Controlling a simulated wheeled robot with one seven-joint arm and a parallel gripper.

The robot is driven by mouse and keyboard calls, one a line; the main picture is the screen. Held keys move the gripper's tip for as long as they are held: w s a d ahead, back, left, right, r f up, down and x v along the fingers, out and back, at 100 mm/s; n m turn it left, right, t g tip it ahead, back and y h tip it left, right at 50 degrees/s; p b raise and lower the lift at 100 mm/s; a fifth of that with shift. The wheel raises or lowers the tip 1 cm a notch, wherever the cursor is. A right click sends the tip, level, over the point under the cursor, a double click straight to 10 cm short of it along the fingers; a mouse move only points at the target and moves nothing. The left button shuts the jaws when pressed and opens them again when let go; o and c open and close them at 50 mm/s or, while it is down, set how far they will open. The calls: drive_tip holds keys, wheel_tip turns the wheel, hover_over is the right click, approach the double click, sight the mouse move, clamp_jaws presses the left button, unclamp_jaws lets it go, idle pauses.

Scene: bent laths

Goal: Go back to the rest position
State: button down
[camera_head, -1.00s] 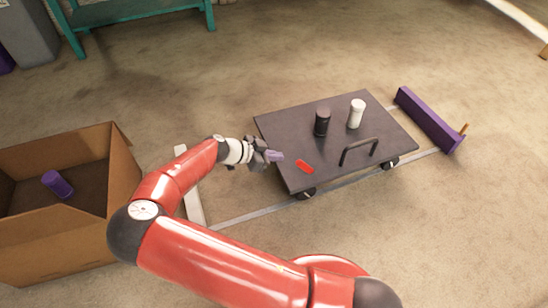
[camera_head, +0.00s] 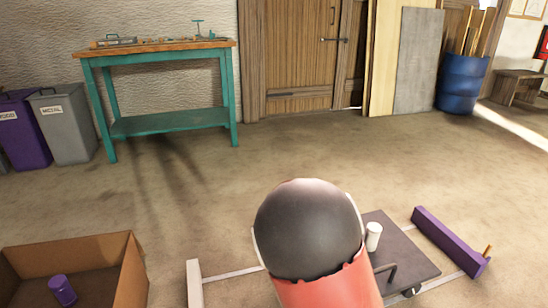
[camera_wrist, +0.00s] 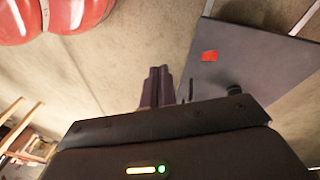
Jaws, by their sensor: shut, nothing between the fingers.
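My gripper (camera_wrist: 160,88) shows in the wrist view with its fingers together and nothing held. It points over bare floor beside the dark cart top (camera_wrist: 255,62), which has a red patch (camera_wrist: 209,57). In the head view my raised arm (camera_head: 315,245) fills the lower middle and hides my gripper and much of the cart (camera_head: 412,254). A white canister (camera_head: 373,236) stands upright on the cart. The black canister is not visible in the head view.
An open cardboard box (camera_head: 134,272) holding a purple canister (camera_head: 62,290) is at the lower left. A purple beam (camera_head: 446,240) lies right of the cart. A teal workbench (camera_head: 165,122), bins (camera_head: 65,130) and a blue barrel (camera_head: 462,85) stand behind. The middle floor is clear.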

drive_tip(key=s+d+r+n+t+y+p, duration=0.1)
drive_tip(key=s+r+n+t, duration=0.1)
drive_tip(key=s+r, duration=0.4)
drive_tip(key=s+d+r+n+t+y+p, duration=0.1)
drive_tip(key=s+r+n, duration=0.4)
drive_tip(key=r, duration=0.5)
drive_tip(key=s+d+r+n+t+y+p, duration=0.1)
drive_tip(key=s+d+r+n+t, duration=0.1)
drive_tip(key=s+r, duration=0.5)
drive_tip(key=shift+d+r+n+t, duration=0.4)
drive_tip(key=shift+r+n+t, duration=0.2)
drive_tip(key=shift+n+t, duration=0.3)
